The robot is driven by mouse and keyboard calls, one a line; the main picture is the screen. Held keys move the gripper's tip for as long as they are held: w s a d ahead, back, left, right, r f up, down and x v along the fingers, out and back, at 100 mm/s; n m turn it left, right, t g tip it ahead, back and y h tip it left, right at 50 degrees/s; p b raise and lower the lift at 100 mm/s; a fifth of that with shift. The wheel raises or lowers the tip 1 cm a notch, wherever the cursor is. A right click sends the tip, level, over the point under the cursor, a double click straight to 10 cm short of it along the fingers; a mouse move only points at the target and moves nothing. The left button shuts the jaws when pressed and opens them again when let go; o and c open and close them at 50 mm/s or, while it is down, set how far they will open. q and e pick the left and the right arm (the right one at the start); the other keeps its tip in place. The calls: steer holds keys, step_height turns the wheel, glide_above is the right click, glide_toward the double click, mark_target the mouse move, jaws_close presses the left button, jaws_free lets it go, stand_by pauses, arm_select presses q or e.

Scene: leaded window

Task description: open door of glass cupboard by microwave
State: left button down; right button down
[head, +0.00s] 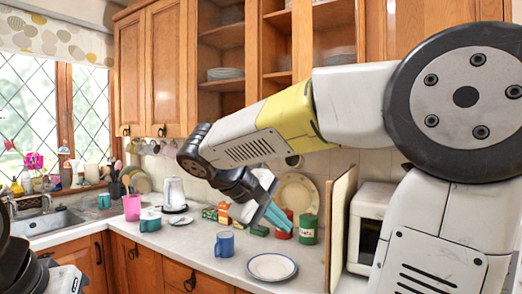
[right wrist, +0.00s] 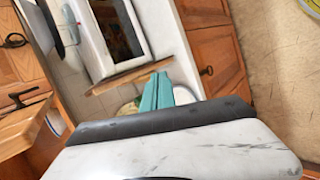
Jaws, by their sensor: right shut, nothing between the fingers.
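The glass cupboard (head: 255,50) is a wooden wall unit with shelves and stacked plates showing inside. My right arm hides its lower right part, and I cannot make out whether its doors stand ajar. The white microwave (head: 372,215) stands on the counter at the right, partly behind my arm. It also shows tilted in the right wrist view (right wrist: 108,38). My right gripper (head: 284,222) has teal fingers and hangs low over the counter, well below the cupboard. Its fingers are shut and empty, as the right wrist view (right wrist: 157,92) also shows. My left gripper is not visible.
A wooden panel (head: 341,228) stands upright beside the microwave. A green canister (head: 307,229), a blue mug (head: 225,244) and a plate (head: 272,266) are on the counter near my right gripper. The sink (head: 45,221) is at the left.

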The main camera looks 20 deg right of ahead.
steer(key=w+a+r+m+t+h, duration=0.1)
steer(key=w+a+r+h, duration=0.25)
steer(key=r, duration=0.45)
steer(key=w+a+r+m+t+h, duration=0.1)
steer(key=w+a+r+h, duration=0.2)
steer(key=a+r+h, duration=0.35)
steer(key=d+r+y, duration=0.1)
steer(key=d, duration=1.2)
steer(key=shift+s+d, duration=0.2)
steer(key=shift+s+r, duration=0.1)
